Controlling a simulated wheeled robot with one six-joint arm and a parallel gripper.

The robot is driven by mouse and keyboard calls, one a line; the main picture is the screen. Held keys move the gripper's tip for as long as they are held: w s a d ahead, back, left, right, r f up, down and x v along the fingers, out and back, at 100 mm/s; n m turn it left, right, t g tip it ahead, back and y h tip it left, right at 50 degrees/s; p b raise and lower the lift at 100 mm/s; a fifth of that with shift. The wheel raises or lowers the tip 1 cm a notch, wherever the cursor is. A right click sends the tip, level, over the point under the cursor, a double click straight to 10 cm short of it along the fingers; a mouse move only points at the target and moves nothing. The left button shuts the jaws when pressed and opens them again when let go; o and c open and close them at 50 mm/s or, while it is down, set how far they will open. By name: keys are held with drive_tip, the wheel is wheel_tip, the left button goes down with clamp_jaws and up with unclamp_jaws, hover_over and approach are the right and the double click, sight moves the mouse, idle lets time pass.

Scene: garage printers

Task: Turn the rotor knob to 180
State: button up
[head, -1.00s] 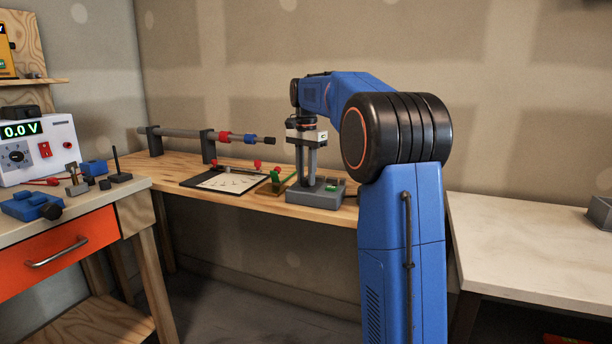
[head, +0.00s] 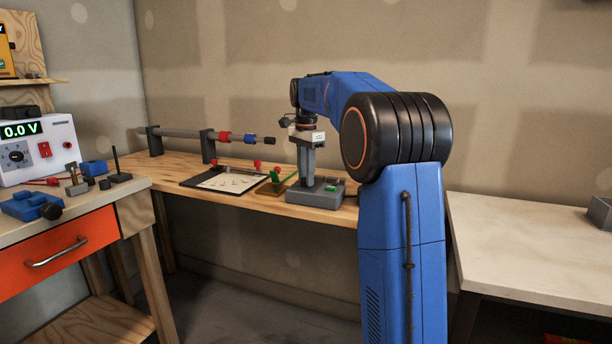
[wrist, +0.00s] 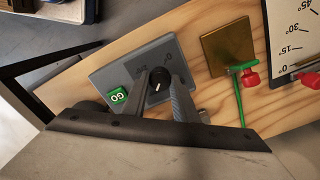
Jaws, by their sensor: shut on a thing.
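The rotor knob (wrist: 160,76) is a small black round knob with a pale pointer line, on top of a grey control box (wrist: 110,82). A "0°" mark shows right of the knob and another scale mark lies to its left, too blurred to read. My gripper (wrist: 161,88) points down over the box, its two fingers shut on the knob from both sides. In the head view my gripper (head: 308,174) stands upright on the grey box (head: 312,196); the knob is hidden there. A green GO button (wrist: 118,95) sits on the box beside the fingers.
A brass plate (wrist: 228,47) and a green-and-red clip lead (wrist: 240,85) lie beside the box. A clipboard with an angle scale (head: 225,181) lies further left. A horizontal rod on stands (head: 180,133) runs behind. A power supply (head: 38,150) stands on the left bench.

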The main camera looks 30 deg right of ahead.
drive_tip(key=o, duration=1.1)
drive_tip(key=shift+c, duration=0.2)
wheel_tip(320, 180, up, 17)
drive_tip(key=shift+r, duration=0.2)
